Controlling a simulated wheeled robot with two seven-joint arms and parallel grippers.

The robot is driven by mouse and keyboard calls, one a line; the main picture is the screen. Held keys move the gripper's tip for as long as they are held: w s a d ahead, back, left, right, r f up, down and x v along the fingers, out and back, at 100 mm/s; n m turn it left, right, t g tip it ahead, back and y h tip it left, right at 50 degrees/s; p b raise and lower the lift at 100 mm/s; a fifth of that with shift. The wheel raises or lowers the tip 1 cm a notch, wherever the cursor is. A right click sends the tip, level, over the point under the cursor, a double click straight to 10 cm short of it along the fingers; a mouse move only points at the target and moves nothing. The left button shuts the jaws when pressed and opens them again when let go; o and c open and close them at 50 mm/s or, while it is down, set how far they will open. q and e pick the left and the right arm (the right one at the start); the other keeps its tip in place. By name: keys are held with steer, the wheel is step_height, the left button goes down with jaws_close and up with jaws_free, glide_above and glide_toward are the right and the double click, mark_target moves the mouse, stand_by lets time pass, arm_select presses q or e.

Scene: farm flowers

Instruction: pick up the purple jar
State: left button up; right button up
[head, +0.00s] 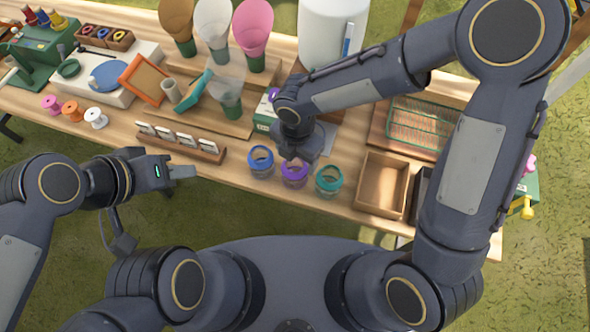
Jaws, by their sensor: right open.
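The purple jar (294,175) is a clear jar with a purple rim, standing near the front edge of the wooden table (330,208). It stands between a blue-rimmed jar (261,162) and a teal-rimmed jar (328,181). My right gripper (296,157) points down right at the purple jar's rim and hides part of its far side. It is open; I cannot tell whether its fingers touch the jar. My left gripper (190,172) is off the table's front edge, away from the jars. Its fingers look close together, but the gap is not clear.
An empty wooden box (382,183) stands right of the jars, with a green wire basket (420,121) behind it. A rack of white cards (180,142) lies to the left. Cone-shaped holders (213,25) and a white container (332,30) stand at the back.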

steer(key=f, duration=0.7)
steer(key=shift+a+f+p, duration=0.1)
steer(key=shift+a+p, duration=0.15)
steer(key=shift+p, duration=0.05)
steer(key=shift+s, duration=0.1)
steer(key=shift+c, duration=0.4)
steer(key=c, duration=0.8)
